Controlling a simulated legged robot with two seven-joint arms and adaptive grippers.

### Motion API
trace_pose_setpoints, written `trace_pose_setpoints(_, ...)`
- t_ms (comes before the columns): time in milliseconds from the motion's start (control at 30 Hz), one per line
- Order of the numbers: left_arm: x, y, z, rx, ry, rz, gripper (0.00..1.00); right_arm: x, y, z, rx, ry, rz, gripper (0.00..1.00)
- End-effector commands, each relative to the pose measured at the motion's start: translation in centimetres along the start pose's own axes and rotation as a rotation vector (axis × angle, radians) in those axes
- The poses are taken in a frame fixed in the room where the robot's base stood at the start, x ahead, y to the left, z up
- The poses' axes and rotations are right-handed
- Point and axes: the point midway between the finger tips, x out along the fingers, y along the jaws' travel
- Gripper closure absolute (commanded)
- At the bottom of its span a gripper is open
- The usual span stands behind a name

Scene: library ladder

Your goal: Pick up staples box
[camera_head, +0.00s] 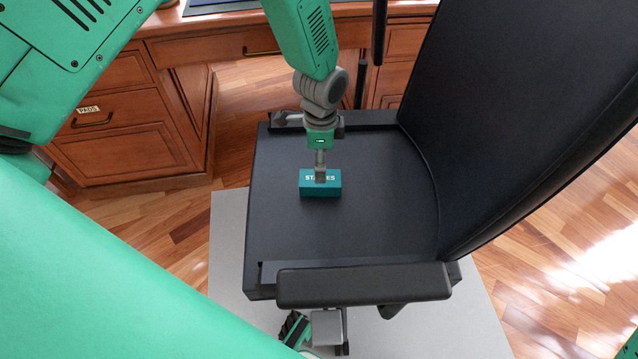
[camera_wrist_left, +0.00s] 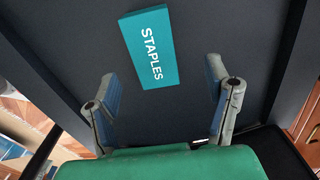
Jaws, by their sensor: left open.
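The staples box (camera_head: 313,189) is a teal block with white "STAPLES" lettering, lying on the black chair seat (camera_head: 290,228). In the left wrist view, the staples box (camera_wrist_left: 148,48) lies ahead of the fingers, its lower end nearest the gap between them. My left gripper (camera_head: 320,174) is over the box in the head view and covers part of its lettering. In the left wrist view, the left gripper (camera_wrist_left: 162,72) has its two fingers spread wide, with nothing held between them. My right gripper is not in view.
The chair has a tall black backrest (camera_head: 510,110) on the right and a near armrest (camera_head: 363,284). A wooden desk (camera_head: 130,135) with drawers stands behind. The seat around the box is clear. A grey mat (camera_head: 229,250) lies under the chair.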

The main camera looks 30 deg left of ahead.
Motion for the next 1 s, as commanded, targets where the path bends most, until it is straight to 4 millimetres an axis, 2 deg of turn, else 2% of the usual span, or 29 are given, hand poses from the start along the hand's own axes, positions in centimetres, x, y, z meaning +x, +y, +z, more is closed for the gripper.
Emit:
trace_pose_setpoints(267, 1.9, 0.2, 0.1, 0.000, 0.000, -0.001, 0.28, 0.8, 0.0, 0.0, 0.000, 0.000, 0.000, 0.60)
trace_pose_setpoints(500, 5.6, 0.6, 0.4, -0.001, 0.001, 0.001, 0.28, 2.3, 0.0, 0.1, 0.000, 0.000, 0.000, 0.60)
trace_pose_setpoints(767, 5.9, 0.6, 0.4, -0.001, 0.001, -0.001, 0.28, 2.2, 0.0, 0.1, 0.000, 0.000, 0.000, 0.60)
trace_pose_setpoints(800, 5.9, 0.6, 0.4, -0.001, 0.001, -0.001, 0.35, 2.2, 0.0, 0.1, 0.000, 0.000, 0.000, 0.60)
trace_pose_setpoints(933, 5.9, 0.6, 0.3, -0.001, 0.001, -0.001, 0.81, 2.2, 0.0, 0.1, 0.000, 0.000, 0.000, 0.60)
trace_pose_setpoints(967, 5.9, 0.6, 0.3, -0.001, 0.001, -0.001, 0.89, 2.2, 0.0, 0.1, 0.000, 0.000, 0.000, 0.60)
trace_pose_setpoints(1000, 5.9, 0.6, 0.3, -0.001, 0.001, -0.001, 0.89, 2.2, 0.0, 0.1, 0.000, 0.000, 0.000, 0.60)
